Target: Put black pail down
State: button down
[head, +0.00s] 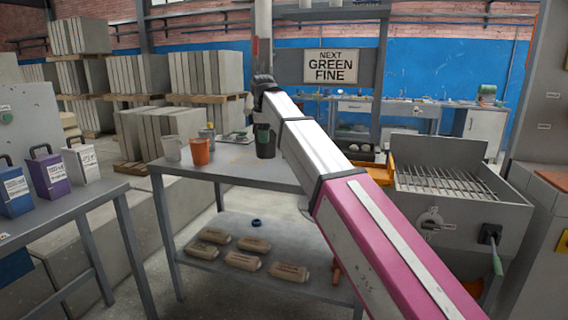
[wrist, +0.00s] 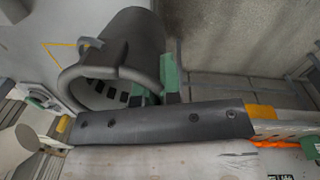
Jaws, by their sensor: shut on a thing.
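The black pail (head: 266,147) is upright in the head view, over the right part of the grey table's top (head: 232,177). I cannot tell whether its base touches the table. My gripper (head: 262,129) is at the pail's upper part, with its green fingertips showing there; my arm hides much around it. In the wrist view the pail (wrist: 125,45) shows its open mouth and dark wall. The green fingertips of my gripper (wrist: 158,82) are shut on its wall near the rim.
A white pail (head: 171,149), an orange pail (head: 201,152) and a grey container (head: 208,134) stand left of the black pail. The tabletop's front is clear. Several tan bags (head: 242,261) lie on the lower shelf. A grill-like machine (head: 450,190) stands at right.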

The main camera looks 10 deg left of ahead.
jog(key=shift+w+d+f, duration=0.8)
jog(key=shift+w+f, duration=0.5)
jog(key=shift+f, duration=0.3)
jog(key=shift+w+d+f, duration=0.85)
jog(key=shift+w+f, duration=0.5)
jog(key=shift+f, duration=0.25)
jog(key=shift+w+d+f, duration=0.8)
jog(key=shift+w+f, duration=0.5)
jog(key=shift+f, duration=0.3)
jog(key=shift+f, duration=0.1)
jog(key=c, duration=1.3)
grip_release()
notch_tip(320, 180, up, 12)
jog(key=shift+s, duration=0.4)
